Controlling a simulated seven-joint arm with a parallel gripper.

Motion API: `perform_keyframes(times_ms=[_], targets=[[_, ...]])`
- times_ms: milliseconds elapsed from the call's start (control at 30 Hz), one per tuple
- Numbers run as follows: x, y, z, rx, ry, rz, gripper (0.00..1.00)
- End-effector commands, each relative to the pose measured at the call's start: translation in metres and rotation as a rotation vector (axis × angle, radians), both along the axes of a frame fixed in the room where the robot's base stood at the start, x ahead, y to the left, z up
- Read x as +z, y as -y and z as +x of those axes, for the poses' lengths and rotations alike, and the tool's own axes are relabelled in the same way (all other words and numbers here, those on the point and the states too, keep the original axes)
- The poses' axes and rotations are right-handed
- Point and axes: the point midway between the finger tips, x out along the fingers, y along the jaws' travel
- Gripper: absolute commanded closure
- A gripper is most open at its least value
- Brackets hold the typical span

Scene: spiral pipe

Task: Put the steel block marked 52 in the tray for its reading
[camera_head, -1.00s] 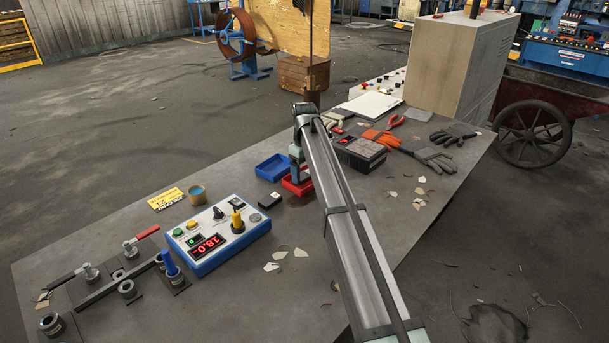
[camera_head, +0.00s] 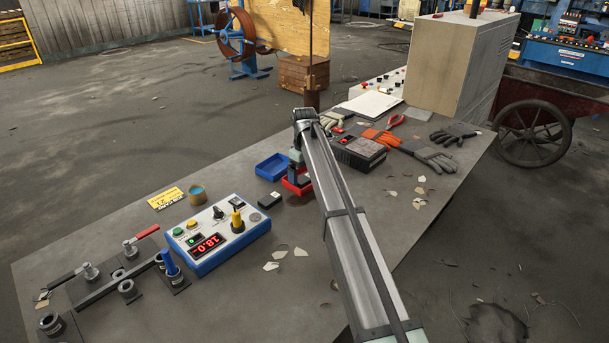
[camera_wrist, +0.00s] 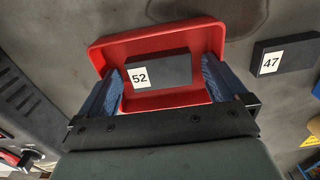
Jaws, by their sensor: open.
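The steel block marked 52 (camera_wrist: 158,74) is a dark flat block with a white label. It appears to lie inside the red tray (camera_wrist: 97,50), between my fingers. My gripper (camera_wrist: 165,82) is open, with one finger at each end of the block; a small gap shows at the right finger, and contact at the left is unclear. In the head view my gripper (camera_head: 297,172) points down over the red tray (camera_head: 289,189), and my arm partly hides the tray.
A block marked 47 (camera_wrist: 287,58) lies on the bench beside the red tray. A blue tray (camera_head: 273,167) stands just behind. A blue and white meter (camera_head: 220,233) with a red display sits to the left; a black box (camera_head: 360,152) and gloves (camera_head: 428,155) lie right.

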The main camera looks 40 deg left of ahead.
Motion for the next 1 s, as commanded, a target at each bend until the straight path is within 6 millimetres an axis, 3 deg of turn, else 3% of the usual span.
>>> perform_keyframes(times_ms=[233, 700, 1000], targets=[[0.015, 0.000, 0.000, 0.000, 0.000, 0.001, 0.00], [0.098, -0.001, 0.001, 0.000, 0.000, 0.002, 0.00], [0.121, -0.001, 0.000, 0.000, -0.001, 0.001, 0.00]])
